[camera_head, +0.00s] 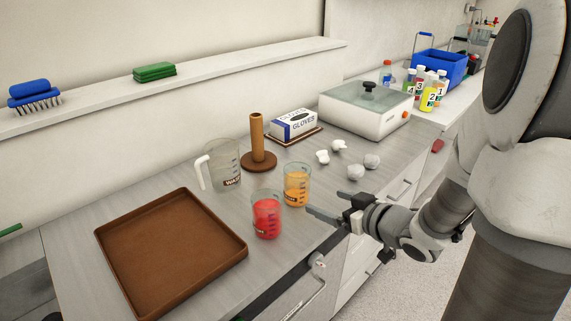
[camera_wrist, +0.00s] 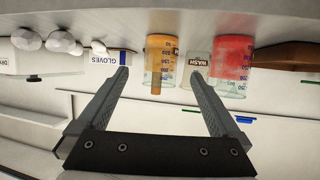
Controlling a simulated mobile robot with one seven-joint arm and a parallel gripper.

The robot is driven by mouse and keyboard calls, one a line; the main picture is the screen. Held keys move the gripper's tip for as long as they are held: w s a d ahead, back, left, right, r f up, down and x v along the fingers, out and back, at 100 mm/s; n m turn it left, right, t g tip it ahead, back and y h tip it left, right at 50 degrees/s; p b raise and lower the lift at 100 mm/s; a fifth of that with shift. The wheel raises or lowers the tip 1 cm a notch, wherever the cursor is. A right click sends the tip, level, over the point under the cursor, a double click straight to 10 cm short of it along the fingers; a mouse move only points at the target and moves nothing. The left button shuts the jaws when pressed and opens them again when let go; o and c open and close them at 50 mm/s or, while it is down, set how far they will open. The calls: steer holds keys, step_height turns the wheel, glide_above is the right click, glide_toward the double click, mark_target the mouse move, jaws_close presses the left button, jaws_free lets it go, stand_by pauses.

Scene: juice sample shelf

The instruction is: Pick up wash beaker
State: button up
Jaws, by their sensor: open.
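The wash beaker (camera_head: 224,168) is a clear jug with a pale handle on its left and a dark label, upright on the counter behind the red and orange beakers. In the wrist view, which is upside down, its WASH label (camera_wrist: 201,62) shows between those two, partly hidden by a finger and the red beaker. The orange beaker (camera_head: 297,187) and red beaker (camera_head: 266,218) stand upright in front. My gripper (camera_head: 322,203) is open and empty at the counter's front edge, right of the orange beaker. In the wrist view the orange beaker (camera_wrist: 160,55) shows beyond the open fingertips (camera_wrist: 160,74).
A brown tray (camera_head: 108,237) lies on the counter at left. A wooden post (camera_head: 257,140) on a round base stands close right of the wash beaker. A glove box (camera_head: 294,124), several white lumps (camera_head: 356,172) and a lidded white appliance (camera_head: 362,120) are farther right.

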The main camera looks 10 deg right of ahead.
mark_target(306, 195)
steer(key=shift+w+a+p, duration=0.15)
steer(key=shift+w+p, duration=0.1)
steer(key=shift+p, duration=0.6)
steer(key=x, duration=0.2)
steer(key=b+x, duration=0.1)
steer(key=x, duration=0.1)
steer(key=b+x, duration=0.1)
steer(key=x, duration=0.1)
steer(key=shift+w+f, duration=0.25)
steer(key=shift+f, duration=0.2)
steer(key=shift+a+r+b+x, duration=0.1)
steer(key=shift+r+b+x, duration=0.1)
steer(key=shift+x, duration=0.8)
steer(key=shift+a+r+b+x, duration=0.1)
steer(key=shift+b+x, duration=0.1)
steer(key=shift+x, duration=0.8)
steer(key=shift+a+r+b+x, duration=0.1)
steer(key=shift+r+b+x, duration=0.1)
steer(key=shift+x, duration=0.85)
steer(key=shift+c, duration=0.2)
steer(key=c, duration=1.2)
